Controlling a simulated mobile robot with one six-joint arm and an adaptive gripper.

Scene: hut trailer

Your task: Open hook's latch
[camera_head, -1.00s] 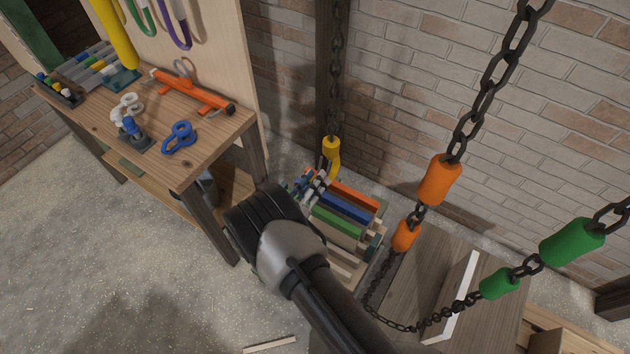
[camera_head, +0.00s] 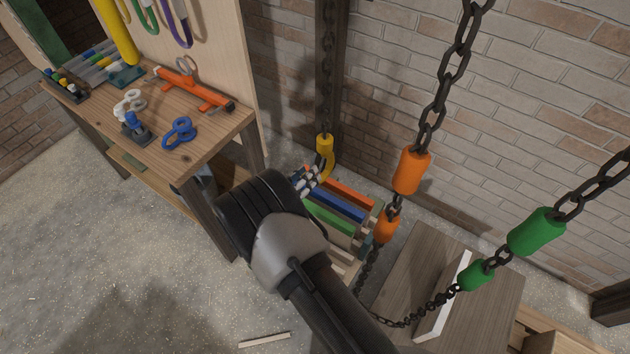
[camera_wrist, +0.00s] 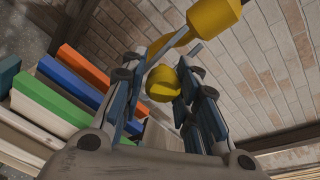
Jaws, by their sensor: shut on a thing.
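The yellow hook (camera_head: 325,147) hangs from a dark chain near the brick wall, and its lower part curves down behind my gripper (camera_head: 308,180). In the wrist view, the hook's yellow body (camera_wrist: 213,18) is at the top and its rounded yellow end (camera_wrist: 163,84) lies between the fingers of my gripper (camera_wrist: 165,82). A thin grey bar (camera_wrist: 187,54), perhaps the latch, crosses near the fingertips. The fingers are closed on the hook, one on each side. The exact contact and whether the latch is open cannot be told.
A rack of coloured bars (camera_head: 340,205) stands below the hook. Chains with orange (camera_head: 411,171) and green (camera_head: 536,231) sleeves hang to the right, close to a wooden box (camera_head: 400,270). A workbench (camera_head: 180,118) with shackles stands at left.

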